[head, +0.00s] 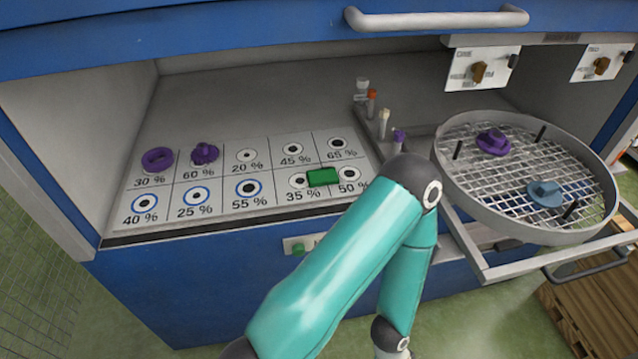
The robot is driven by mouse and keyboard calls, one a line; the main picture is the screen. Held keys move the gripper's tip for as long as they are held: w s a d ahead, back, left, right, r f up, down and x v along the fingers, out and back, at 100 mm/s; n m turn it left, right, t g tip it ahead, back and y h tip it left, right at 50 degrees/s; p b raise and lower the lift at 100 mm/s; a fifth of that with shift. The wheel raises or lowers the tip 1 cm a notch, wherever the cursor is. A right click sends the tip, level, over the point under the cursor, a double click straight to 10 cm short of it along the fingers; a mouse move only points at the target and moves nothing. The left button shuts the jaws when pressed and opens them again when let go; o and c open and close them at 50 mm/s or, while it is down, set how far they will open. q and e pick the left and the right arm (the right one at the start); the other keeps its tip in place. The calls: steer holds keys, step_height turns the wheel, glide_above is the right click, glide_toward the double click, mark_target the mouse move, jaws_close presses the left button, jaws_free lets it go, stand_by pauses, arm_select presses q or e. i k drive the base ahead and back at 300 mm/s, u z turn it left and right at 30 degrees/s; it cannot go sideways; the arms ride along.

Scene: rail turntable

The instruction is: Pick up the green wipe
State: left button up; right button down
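The green wipe (323,177) is a small green block. It lies on the white board with percentage labels (222,208), across the line between the 35 % and 50 % cells and close to their ring marks. Nothing touches it. One of my teal arms rises from the bottom of the head view and bends back down just right of and below the wipe. That arm's gripper is below the picture edge, and my other gripper is not in view either.
A purple ring (157,160) and a purple knobbed piece (204,153) sit on the board. A round mesh basket (470,203) at the right holds a purple piece (493,142) and a blue piece (545,193). Small vials (384,123) stand behind. A handle bar (437,19) crosses above.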

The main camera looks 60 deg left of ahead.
mark_target(326, 177)
steer(key=u, duration=0.15)
steer(key=k, duration=0.35)
steer(key=u, duration=0.7)
steer(key=i, duration=0.55)
steer(key=z, duration=0.15)
steer(key=k, duration=0.45)
steer(key=u, duration=0.1)
